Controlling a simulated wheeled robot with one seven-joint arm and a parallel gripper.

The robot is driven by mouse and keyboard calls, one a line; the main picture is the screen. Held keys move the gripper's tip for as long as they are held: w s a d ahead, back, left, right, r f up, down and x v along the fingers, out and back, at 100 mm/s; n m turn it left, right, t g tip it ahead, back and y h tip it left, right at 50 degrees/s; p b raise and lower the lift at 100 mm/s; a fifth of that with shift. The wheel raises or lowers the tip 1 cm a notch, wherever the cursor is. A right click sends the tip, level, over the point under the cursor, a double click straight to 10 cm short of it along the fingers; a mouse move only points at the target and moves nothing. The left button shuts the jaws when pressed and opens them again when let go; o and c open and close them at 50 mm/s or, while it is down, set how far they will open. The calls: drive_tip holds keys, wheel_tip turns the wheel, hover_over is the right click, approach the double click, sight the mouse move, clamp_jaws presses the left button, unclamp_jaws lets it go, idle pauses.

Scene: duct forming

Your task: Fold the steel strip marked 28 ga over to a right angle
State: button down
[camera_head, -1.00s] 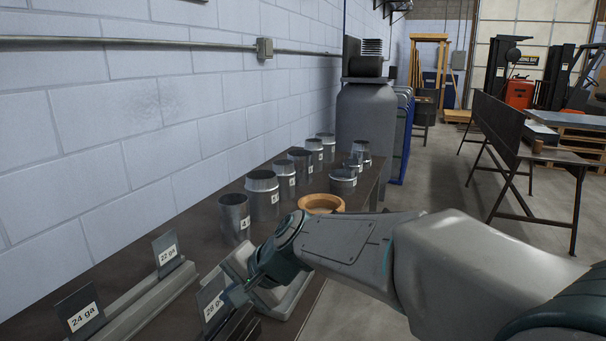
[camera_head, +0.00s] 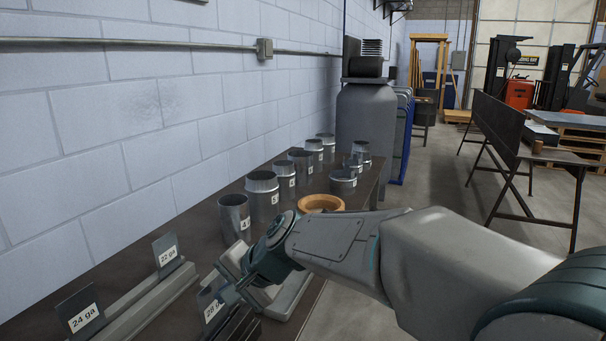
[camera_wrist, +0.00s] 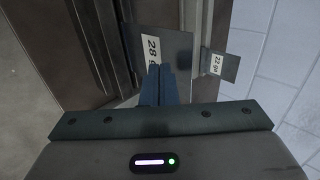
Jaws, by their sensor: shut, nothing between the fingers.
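The steel strip marked 28 ga (camera_head: 212,304) stands up from a dark holder near the front of the bench in the head view. Its plate and label also show in the wrist view (camera_wrist: 172,48), partly covered by my fingers. My gripper (camera_wrist: 158,72) is shut and empty, its fingertips overlapping the strip's face in the wrist view. I cannot tell whether they touch it. In the head view my gripper (camera_head: 228,292) is beside the strip, on its right. The strip looks upright or only slightly tilted.
Strips marked 24 ga (camera_head: 81,309) and 22 ga (camera_head: 166,254) stand in a grey holder to the left. Several numbered metal duct collars (camera_head: 262,193) and a tan ring-shaped bowl (camera_head: 320,202) stand farther along the bench. A wall borders the left; open floor lies right.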

sight(211, 283)
drive_tip(key=shift+w+a, duration=0.35)
drive_tip(key=shift+a, duration=0.5)
drive_tip(key=shift+a+p, duration=0.1)
drive_tip(key=shift+p, duration=0.2)
drive_tip(key=shift+w+a, duration=0.35)
drive_tip(key=shift+a, duration=0.65)
drive_tip(key=shift+w+a+p, duration=0.35)
drive_tip(key=shift+a+p, duration=0.1)
drive_tip(key=shift+a, duration=0.35)
drive_tip(key=shift+f, duration=0.15)
drive_tip(key=shift+w+a+f, duration=0.3)
drive_tip(key=shift+a+f, duration=0.05)
drive_tip(key=shift+a, duration=0.35)
drive_tip(key=shift+a+f, duration=0.1)
drive_tip(key=shift+f, duration=0.05)
